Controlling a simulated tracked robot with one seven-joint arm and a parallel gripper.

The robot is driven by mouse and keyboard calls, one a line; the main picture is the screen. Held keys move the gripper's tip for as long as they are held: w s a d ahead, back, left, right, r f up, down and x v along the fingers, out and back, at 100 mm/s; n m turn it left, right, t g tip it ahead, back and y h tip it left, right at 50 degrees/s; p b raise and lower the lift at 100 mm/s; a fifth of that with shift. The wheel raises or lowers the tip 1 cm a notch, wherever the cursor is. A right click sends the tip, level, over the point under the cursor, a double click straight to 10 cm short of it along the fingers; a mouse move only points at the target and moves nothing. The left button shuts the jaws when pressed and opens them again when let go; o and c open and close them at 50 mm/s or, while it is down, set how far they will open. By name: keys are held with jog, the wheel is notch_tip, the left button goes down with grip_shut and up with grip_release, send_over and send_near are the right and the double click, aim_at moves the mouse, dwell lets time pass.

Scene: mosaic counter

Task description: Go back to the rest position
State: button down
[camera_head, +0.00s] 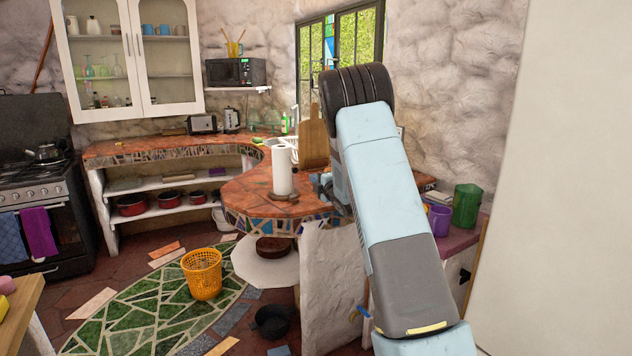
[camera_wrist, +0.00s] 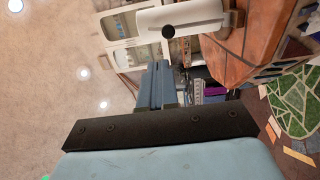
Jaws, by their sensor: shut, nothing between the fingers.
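My gripper (camera_wrist: 157,68) shows in the wrist view as two grey-blue fingers pressed together, with nothing between them. In the head view my pale blue arm stands large at the right of centre, bent at a black joint near the window. My gripper is mostly hidden there behind the arm, over the right part of the mosaic counter (camera_head: 245,190). The counter also shows in the wrist view (camera_wrist: 228,68).
A white paper towel roll (camera_head: 282,172) stands on the counter, left of my arm. A cutting board (camera_head: 313,138) leans behind it. Purple (camera_head: 439,220) and green (camera_head: 466,206) containers stand right of my arm. An orange basket (camera_head: 202,275) and a dark pot (camera_head: 272,322) are on the floor.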

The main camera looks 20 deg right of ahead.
jog(key=shift+s, duration=0.25)
jog(key=shift+d, duration=0.1)
jog(key=s+r+m+g+h, duration=0.25)
jog(key=s+r+m, duration=0.4)
jog(key=s, duration=0.35)
jog(key=s+r+m+g+h, duration=0.25)
jog(key=s+r+m, duration=0.25)
jog(key=s+r, duration=0.35)
jog(key=s+a+f+m+g, duration=0.1)
jog(key=s+a+m+g, duration=0.1)
jog(key=s, duration=1.1)
jog(key=s+a+f+m+g, duration=0.1)
jog(key=s+a+m, duration=0.3)
jog(key=s, duration=0.9)
jog(key=s+a+f+m+g+y, duration=0.1)
jog(key=s+a+f+m+g, duration=0.1)
jog(key=s, duration=1.1)
jog(key=shift+a+m+g, duration=0.45)
jog(key=shift+a+g, duration=0.4)
jog(key=shift+g, duration=0.25)
